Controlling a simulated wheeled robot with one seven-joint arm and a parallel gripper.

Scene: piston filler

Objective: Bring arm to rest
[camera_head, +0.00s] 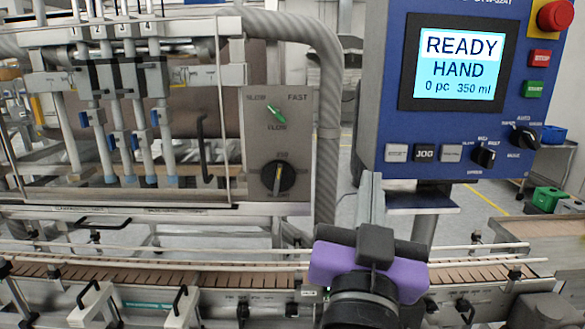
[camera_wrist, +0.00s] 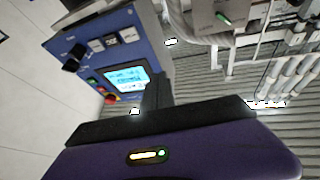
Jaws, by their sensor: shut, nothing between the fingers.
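My gripper (camera_head: 371,185) is in the lower middle of the head view. It has a purple body with dark parts, and its narrow grey fingers point up and away, shut and empty. They show just left of the blue control panel's post and appear apart from the panel; the exact gap cannot be told. In the wrist view my gripper (camera_wrist: 155,92) shows as a purple housing with a dark bar and dark fingers, with the panel to its upper left.
The blue control panel (camera_head: 378,120) reads "READY HAND 0 pc 350 ml" and has a red emergency knob (camera_head: 555,15). The filler's nozzles (camera_head: 120,110) and a plate with a black selector (camera_head: 278,177) stand at left. A railed conveyor (camera_head: 150,272) runs across below.

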